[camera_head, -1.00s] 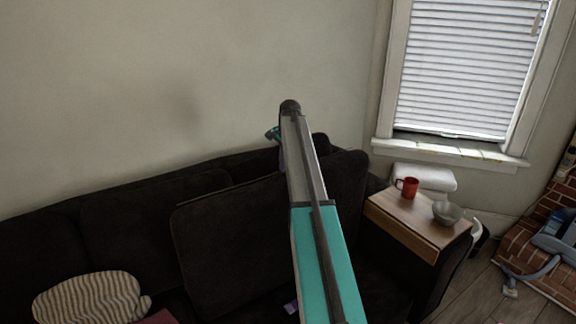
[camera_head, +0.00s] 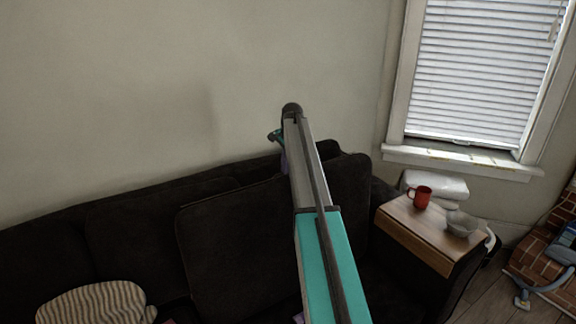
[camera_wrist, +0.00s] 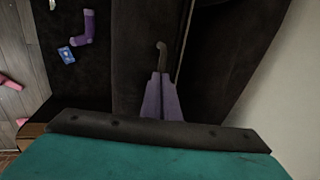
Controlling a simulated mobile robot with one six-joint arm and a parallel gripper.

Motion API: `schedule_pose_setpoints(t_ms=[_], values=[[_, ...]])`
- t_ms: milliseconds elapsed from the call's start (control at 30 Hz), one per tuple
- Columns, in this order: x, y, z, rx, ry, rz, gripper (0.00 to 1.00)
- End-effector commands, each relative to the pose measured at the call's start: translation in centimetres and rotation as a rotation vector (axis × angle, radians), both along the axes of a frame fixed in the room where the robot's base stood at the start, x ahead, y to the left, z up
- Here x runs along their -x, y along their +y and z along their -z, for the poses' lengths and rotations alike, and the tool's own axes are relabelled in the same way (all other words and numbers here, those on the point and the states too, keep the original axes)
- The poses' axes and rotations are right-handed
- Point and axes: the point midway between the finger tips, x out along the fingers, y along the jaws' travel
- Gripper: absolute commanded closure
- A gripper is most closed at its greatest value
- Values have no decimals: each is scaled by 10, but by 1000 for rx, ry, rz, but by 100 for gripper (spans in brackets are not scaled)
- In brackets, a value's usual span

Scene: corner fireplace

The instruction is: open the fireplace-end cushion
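The dark brown back cushion at the fireplace end (camera_head: 348,205) stands at the right of the dark sofa, partly hidden behind my arm in the head view. In the wrist view, a thin, dark hooked handle (camera_wrist: 162,52) stands out along the dark upholstery. My gripper (camera_wrist: 160,76) has purple fingers, close together, with the handle's stem between their tips. They look shut on it, though contact is hard to see. In the head view my arm hides most of the gripper.
A wooden tray (camera_head: 408,236) on the sofa arm bears a red mug (camera_head: 422,198) and a grey bowl (camera_head: 461,224). A striped pillow (camera_head: 95,303) lies at left. A purple sock (camera_wrist: 88,28) and blue card (camera_wrist: 67,54) lie on the seat. The brick hearth (camera_head: 540,262) is far right.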

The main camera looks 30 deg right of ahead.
Motion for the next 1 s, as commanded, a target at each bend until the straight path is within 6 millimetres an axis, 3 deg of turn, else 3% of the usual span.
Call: schedule_pose_setpoints(t_ms=[33, 133, 467, 600, 633, 1000], values=[[10, 2, 31, -12, 47, 1, 100], [9, 3, 31, -11, 47, -1, 82], [10, 5, 24, -11, 45, -3, 81], [13, 5, 11, -9, 40, -4, 80], [14, 5, 7, -9, 40, -4, 72], [22, 6, -56, -3, 15, -3, 72]])
